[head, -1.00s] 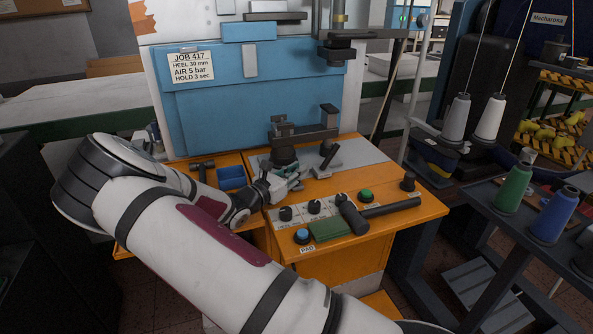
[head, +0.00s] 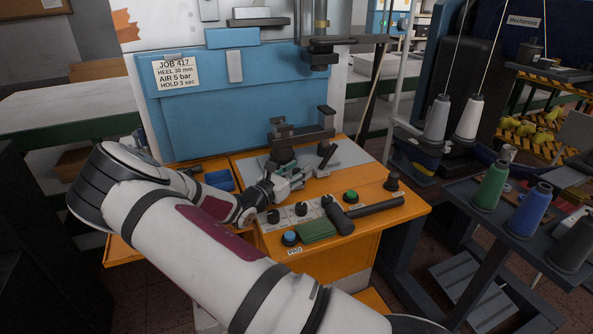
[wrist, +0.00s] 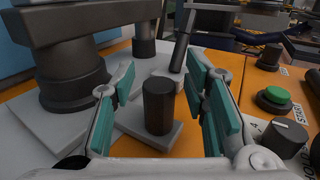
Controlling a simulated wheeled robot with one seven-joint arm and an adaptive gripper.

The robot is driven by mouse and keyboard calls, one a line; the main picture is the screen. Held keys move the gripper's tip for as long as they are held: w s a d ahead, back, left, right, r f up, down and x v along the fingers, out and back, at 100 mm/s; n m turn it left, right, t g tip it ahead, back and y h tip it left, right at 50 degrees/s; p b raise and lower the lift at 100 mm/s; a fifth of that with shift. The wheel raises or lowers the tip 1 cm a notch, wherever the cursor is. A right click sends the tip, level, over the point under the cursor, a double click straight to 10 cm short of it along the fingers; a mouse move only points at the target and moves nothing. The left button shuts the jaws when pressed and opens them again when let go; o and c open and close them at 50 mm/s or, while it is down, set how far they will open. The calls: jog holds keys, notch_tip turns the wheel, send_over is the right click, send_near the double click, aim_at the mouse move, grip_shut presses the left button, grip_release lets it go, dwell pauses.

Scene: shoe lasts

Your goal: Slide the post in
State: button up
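A short dark cylindrical post (wrist: 158,106) stands upright on a pale grey plate (wrist: 135,122) in the wrist view. My gripper (wrist: 162,88) is open, with one teal-padded finger on each side of the post. Gaps show between the post and both pads. In the head view my gripper (head: 290,176) is low over the orange machine table, in front of the dark clamp column (head: 283,150). The post cannot be made out clearly there, behind my gripper.
Behind the post a tilted dark rod (wrist: 181,42) rises close to the right finger. A large dark round foot (wrist: 72,82) stands at left. A green button (wrist: 273,98) and black knob (wrist: 284,138) are at right. A hammer (head: 365,211) lies on the table.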

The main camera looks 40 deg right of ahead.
jog(key=v, duration=1.2)
jog(key=shift+f, duration=0.1)
jog(key=shift+s, duration=0.1)
